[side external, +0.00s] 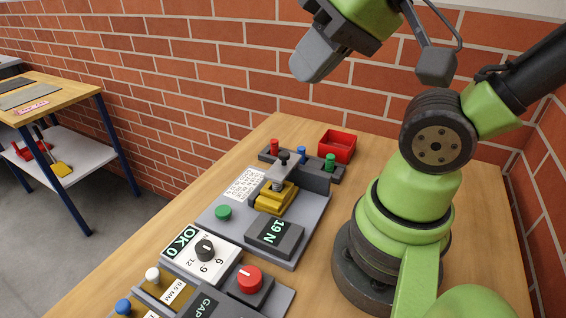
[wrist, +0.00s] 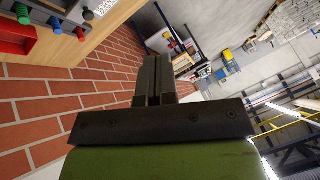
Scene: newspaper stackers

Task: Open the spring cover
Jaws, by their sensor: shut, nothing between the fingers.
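In the side external view, a yellow block (side external: 272,200) stands on a grey panel, with a metal spring (side external: 277,184) rising from it. A flat grey plate (side external: 281,172) with a black knob (side external: 284,157) lies over the spring; I take this as the spring cover, and it looks lowered. My gripper (side external: 306,72) is high above the bench, well clear of the cover and in front of the brick wall. In the wrist view my gripper (wrist: 157,62) has its fingers together, empty.
Behind the spring is a dark rack (side external: 320,172) with red, blue and green knobs, beside a red bin (side external: 337,146). A "19 N" display (side external: 274,236), green button (side external: 223,212), black dial (side external: 205,249) and red dial (side external: 249,279) are nearer. Air around my gripper is clear.

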